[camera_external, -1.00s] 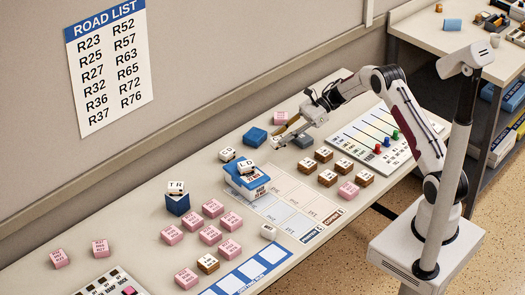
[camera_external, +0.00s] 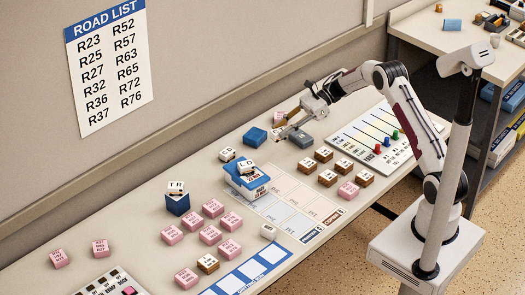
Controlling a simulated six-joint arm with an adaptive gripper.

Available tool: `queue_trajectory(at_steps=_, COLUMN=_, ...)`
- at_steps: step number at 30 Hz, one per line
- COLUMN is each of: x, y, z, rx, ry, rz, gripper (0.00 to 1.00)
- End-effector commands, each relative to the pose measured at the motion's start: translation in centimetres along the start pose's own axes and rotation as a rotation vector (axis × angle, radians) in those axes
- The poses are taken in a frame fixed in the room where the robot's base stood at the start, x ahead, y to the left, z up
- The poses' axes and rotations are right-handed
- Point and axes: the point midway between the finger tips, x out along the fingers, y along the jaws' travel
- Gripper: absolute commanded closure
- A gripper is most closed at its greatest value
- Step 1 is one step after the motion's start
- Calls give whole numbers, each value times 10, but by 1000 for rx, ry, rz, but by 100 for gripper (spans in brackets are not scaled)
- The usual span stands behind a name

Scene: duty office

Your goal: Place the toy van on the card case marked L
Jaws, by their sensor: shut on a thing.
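Similar small white lettered pieces stand elsewhere: one marked TR (camera_external: 176,187) on a blue block (camera_external: 178,205), one marked LD (camera_external: 246,168) on a blue-and-white box (camera_external: 240,184), and one that seems marked CD (camera_external: 227,154) on the table. A blue case (camera_external: 255,137) and a dark grey case (camera_external: 301,139) lie beside my gripper. I cannot read an L on either.
Several pink blocks (camera_external: 211,234) and brown blocks (camera_external: 327,178) stand on the table. A white printed sheet (camera_external: 290,190) lies in the middle, and a board with coloured pegs (camera_external: 362,140) at the right. The road list (camera_external: 108,65) hangs on the wall.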

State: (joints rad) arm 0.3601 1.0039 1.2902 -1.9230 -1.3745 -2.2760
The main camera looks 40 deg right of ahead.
Motion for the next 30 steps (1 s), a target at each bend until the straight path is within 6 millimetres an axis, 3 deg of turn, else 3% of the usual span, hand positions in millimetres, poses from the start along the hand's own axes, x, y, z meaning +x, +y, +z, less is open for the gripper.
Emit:
queue_trajectory(at_steps=7, x=-30, y=-7, z=4, rx=3, ry=-2, rz=-48, gripper=95)
queue_trajectory(at_steps=18, x=-113, y=-31, z=2, rx=119, ry=-22, rz=-329, gripper=95)
queue_trajectory(at_steps=21, x=-126, y=-37, z=-4, rx=155, ry=-19, rz=-399, gripper=95)
queue_trajectory(at_steps=30, x=-131, y=-47, z=-20, rx=204, ry=2, rz=-487, gripper=95)
